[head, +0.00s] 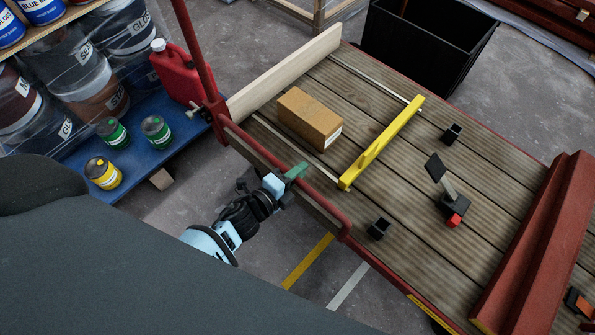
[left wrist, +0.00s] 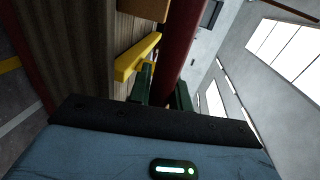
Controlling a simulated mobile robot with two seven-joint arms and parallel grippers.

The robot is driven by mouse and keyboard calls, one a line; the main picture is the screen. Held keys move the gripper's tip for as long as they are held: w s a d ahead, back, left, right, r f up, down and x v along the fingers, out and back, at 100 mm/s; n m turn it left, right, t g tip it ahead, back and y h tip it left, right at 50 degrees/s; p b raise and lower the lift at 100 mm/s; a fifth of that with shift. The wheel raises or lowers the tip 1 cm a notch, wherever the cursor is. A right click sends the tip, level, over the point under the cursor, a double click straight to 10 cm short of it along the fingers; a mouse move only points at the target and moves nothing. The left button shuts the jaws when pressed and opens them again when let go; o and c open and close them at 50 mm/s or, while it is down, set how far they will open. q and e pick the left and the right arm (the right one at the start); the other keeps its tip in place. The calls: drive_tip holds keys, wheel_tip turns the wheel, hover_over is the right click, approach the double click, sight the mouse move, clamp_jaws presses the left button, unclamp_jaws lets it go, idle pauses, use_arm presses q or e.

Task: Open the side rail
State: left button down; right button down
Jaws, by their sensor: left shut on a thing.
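The side rail (head: 325,203) is a red bar along the near left edge of a plank-decked cart (head: 480,183), with a wooden board below it. It appears upright. A red post stands at its far end. My left gripper (head: 297,171) is at the middle of the rail, its green fingers shut on the bar. In the left wrist view the red bar (left wrist: 180,38) runs between the fingers of my left gripper (left wrist: 162,92). The fingers and my arm hide part of the rail. My right gripper is not in view.
On the deck are a cardboard box (head: 309,117), a yellow spirit level (head: 382,142), a pale board (head: 285,75), small black brackets and a red beam (head: 540,240). Paint tins and a red can (head: 186,78) stand on shelves at left. A black bin (head: 425,45) stands behind.

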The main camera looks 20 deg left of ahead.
use_arm(q)
drive_tip(key=shift+s, duration=0.15)
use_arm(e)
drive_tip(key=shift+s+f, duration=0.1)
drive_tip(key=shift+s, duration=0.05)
